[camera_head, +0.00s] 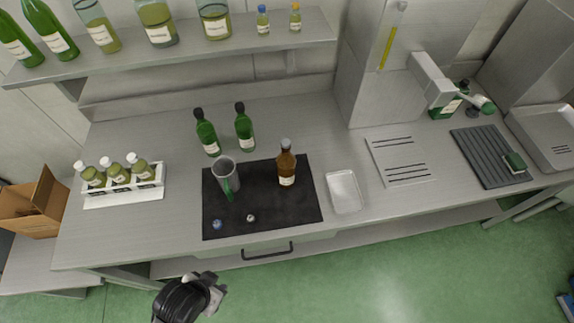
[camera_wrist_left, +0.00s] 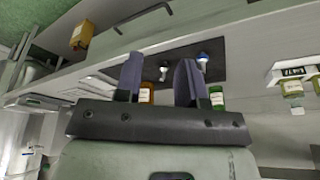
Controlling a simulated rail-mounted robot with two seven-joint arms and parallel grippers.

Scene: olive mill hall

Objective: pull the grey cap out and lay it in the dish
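A brown bottle (camera_head: 286,168) with a white label stands upright on the black mat (camera_head: 262,215), and a grey cap (camera_head: 286,144) sits in its neck. A shallow, pale dish (camera_head: 344,208) lies to the right of the mat and looks empty. My left gripper (camera_head: 216,293) is in front of the counter's front edge, away from the bottle and the dish. In the left wrist view its two fingers (camera_wrist_left: 161,82) stand apart with nothing held; part of the brown bottle (camera_wrist_left: 146,92) shows beyond them. My right gripper is not in view.
A grey jug (camera_head: 224,174) with a green handle stands on the mat, near a blue stopper (camera_head: 217,224) and a small pale stopper (camera_head: 250,218). Two green bottles (camera_head: 207,136) (camera_head: 243,130) stand behind. A bottle rack (camera_head: 125,192) is at left. A slotted board (camera_head: 399,162) lies right.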

